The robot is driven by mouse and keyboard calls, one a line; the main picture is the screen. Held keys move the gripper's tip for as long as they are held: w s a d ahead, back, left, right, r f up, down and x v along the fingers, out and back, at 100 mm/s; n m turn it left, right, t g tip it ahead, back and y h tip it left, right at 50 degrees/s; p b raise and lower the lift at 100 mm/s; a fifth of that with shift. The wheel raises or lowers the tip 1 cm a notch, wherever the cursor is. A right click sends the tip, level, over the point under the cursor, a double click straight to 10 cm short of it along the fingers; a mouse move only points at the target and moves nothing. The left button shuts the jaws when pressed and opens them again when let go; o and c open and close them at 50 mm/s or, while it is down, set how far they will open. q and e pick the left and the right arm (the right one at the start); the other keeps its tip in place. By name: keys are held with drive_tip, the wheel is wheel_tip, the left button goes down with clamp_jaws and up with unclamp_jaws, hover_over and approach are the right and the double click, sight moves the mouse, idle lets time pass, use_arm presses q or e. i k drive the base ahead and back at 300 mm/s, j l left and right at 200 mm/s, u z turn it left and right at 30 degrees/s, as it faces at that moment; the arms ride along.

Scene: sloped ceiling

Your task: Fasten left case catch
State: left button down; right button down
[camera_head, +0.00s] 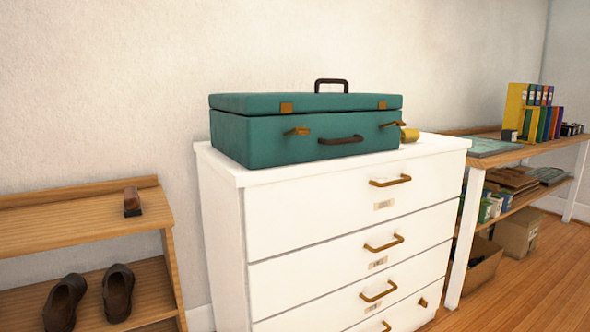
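A teal case (260,139) sits on top of a white chest of drawers, its lid down or nearly down. The left catch (297,131) is a brass lever on the case's front, sticking out below a brass plate (286,107) on the lid edge; the two look apart. The right catch (391,124) sticks out in the same way below its own lid plate (382,104). A dark handle (340,140) is on the front between the catches, and another dark handle (331,84) shows above the lid. Neither of my grippers is in view.
The white chest (320,204) has brass drawer pulls. A yellow roll-like object (409,135) lies right of the case. A wooden shoe rack (75,225) stands at left, and a desk (530,149) with books stands at right. The chest's front top edge is clear.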

sight(297, 130)
drive_tip(key=i+l+u, duration=0.4)
drive_tip(key=l, duration=0.2)
drive_tip(key=i+l+u, duration=0.4)
drive_tip(key=l, duration=0.3)
drive_tip(key=i+l+u, duration=0.2)
drive_tip(key=l, duration=0.2)
